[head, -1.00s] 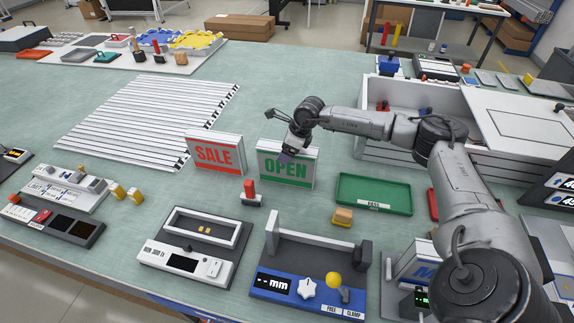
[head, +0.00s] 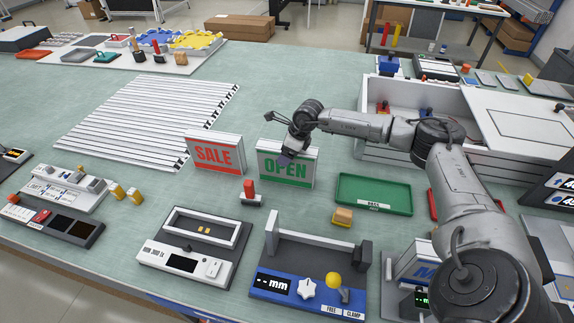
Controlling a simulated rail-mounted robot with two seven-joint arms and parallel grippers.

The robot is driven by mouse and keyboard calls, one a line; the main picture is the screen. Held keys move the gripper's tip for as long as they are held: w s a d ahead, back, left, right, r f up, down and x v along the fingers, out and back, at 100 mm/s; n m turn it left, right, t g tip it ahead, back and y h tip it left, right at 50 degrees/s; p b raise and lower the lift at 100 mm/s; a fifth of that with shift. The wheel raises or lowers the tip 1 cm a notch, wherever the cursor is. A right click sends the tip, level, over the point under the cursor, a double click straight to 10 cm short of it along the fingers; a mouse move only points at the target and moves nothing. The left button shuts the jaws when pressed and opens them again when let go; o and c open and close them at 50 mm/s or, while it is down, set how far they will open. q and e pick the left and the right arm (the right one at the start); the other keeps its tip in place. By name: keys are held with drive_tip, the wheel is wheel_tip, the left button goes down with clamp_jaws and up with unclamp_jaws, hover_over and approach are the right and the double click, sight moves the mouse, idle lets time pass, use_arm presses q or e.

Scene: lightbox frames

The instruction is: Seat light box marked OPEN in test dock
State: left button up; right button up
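Whether the fingers close on the box is too small to tell. A dark unit with a raised white rectangular frame, gold contacts inside and a switch panel in front (head: 203,231) lies nearer and to the left; it looks like the test dock. Its frame is empty. My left gripper is not in view.
A light box marked SALE (head: 216,156) stands just left of the OPEN box. A small red-topped piece (head: 250,194) lies between the boxes and the dock. A green tray (head: 374,194) and a blue measuring fixture (head: 308,284) are to the right. White slats (head: 150,120) lie behind.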

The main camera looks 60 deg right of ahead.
drive_tip(key=shift+c, duration=0.3)
drive_tip(key=shift+r, duration=0.1)
clamp_jaws()
idle(0.4)
